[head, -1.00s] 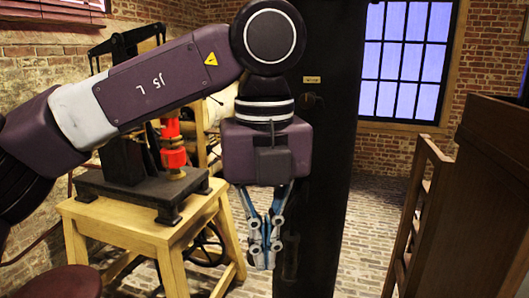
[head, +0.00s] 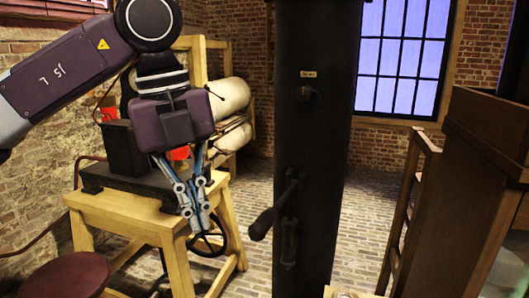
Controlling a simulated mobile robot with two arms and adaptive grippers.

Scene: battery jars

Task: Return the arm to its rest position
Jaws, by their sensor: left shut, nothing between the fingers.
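My left arm comes in from the upper left, and its left gripper (head: 199,220) hangs with the fingers pointing down. The fingers are shut with nothing between them. The gripper shows in front of the right part of the wooden stand (head: 150,226) and its dark apparatus. My right gripper is not in view.
A dark column (head: 312,130) with a lever handle (head: 262,222) stands in the middle. A round dark red stool (head: 68,277) is at the lower left. A brown wooden cabinet (head: 470,200) stands at the right. Brick floor (head: 355,215) shows between column and cabinet.

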